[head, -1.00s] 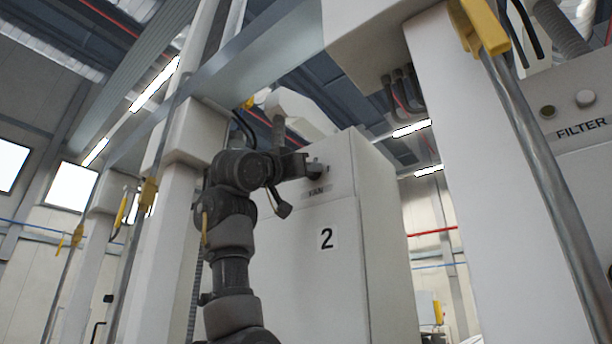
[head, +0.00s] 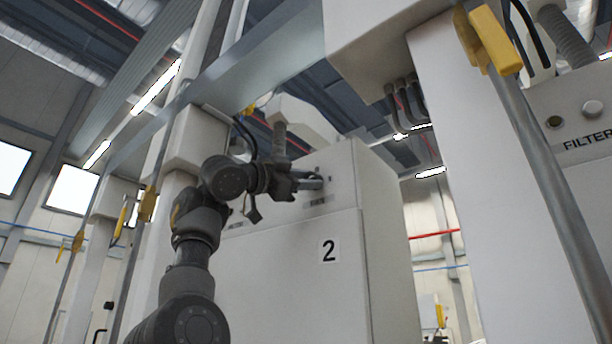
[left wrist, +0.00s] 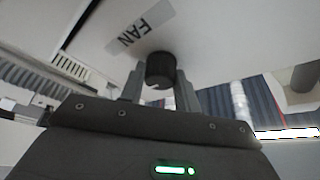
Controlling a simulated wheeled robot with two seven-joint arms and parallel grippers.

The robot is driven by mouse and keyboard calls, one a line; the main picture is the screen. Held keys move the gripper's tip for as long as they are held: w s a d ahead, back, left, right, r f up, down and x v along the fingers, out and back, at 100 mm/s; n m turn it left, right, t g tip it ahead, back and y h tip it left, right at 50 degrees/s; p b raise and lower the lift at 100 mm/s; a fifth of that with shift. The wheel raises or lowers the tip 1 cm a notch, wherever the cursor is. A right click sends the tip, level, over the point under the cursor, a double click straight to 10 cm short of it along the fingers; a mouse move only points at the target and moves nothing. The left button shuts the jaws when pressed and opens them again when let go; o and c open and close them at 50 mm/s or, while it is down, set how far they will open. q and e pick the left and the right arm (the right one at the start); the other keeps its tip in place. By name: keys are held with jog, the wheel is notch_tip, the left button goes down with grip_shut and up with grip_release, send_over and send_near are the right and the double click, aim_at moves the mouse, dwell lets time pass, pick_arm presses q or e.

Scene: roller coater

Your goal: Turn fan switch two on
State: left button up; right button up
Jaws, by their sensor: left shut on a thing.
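The white cabinet (head: 285,265) marked "2" stands in the middle of the head view. Its fan switch is a dark round knob (left wrist: 161,68) beside a grey FAN label (left wrist: 141,26) in the left wrist view. The label also shows small in the head view (head: 317,202). My left gripper (head: 316,184) is at the upper front of the cabinet. In the left wrist view its two fingers stand on either side of the knob, shut on it. In the head view the gripper mostly hides the knob. My right gripper is not in view.
A white post (head: 450,170) stands to the right of the cabinet. A metal pole with a yellow fitting (head: 495,40) runs beside it. A panel labelled FILTER (head: 588,140) is at the far right. A metal beam (head: 255,60) crosses overhead.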

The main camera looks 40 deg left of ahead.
pick_arm(q)
jog(key=shift+m, duration=0.3)
jog(key=o, duration=1)
jog(key=b+v, duration=0.5)
jog(key=v, duration=0.5)
jog(key=shift+s+a, duration=0.2)
jog(key=shift+s, duration=0.15)
jog(key=shift+f, duration=0.1)
